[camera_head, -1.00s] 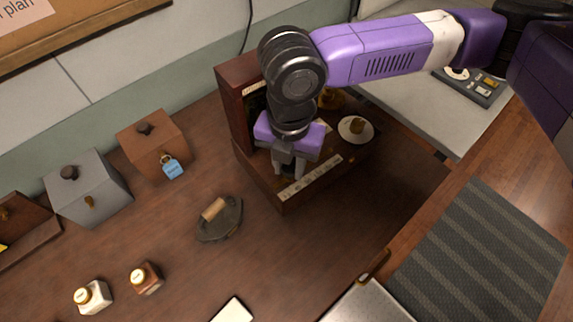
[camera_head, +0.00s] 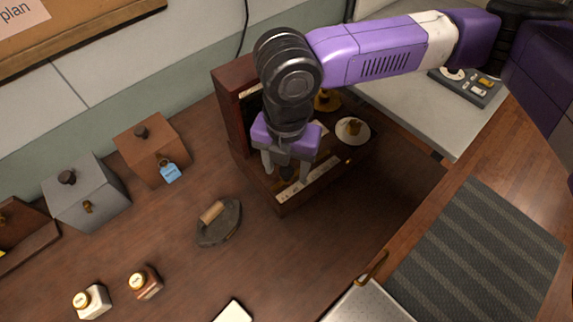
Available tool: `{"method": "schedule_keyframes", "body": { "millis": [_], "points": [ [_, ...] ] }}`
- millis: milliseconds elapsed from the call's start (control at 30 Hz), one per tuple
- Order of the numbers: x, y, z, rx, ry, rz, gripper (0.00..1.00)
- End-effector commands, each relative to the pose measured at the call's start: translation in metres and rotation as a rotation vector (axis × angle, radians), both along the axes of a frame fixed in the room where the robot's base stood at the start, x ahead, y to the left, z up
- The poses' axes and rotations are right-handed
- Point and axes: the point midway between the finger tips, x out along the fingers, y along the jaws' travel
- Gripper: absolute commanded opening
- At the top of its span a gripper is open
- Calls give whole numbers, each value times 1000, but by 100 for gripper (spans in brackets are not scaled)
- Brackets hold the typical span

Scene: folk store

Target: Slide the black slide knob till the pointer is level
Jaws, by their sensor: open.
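My gripper (camera_head: 285,172) is open, its two fingers pointing down over the front part of a brown wooden device (camera_head: 236,105) with an upright back panel. A small dark piece (camera_head: 287,172) shows between the fingers; it may be the black slide knob, but I cannot tell for sure. A pale label strip (camera_head: 311,180) runs along the device's front top edge. The pointer is hidden behind my gripper and wrist. I cannot tell whether the fingers touch anything. A white round dish (camera_head: 352,131) with a brass piece sits at the device's right.
A flat iron (camera_head: 219,222) with a wooden handle lies left of the device. A brown box (camera_head: 152,148) with a blue-tagged padlock and a grey box (camera_head: 86,193) stand further left. Two small jars (camera_head: 145,282) stand at the front left.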

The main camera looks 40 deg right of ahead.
Motion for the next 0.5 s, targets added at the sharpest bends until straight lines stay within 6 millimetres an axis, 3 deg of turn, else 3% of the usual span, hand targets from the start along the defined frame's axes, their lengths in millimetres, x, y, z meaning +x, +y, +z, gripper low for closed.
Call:
{"method": "schedule_keyframes", "body": {
  "millis": [500],
  "points": [
    [0,0,41,1,0,0,55]
  ]
}}
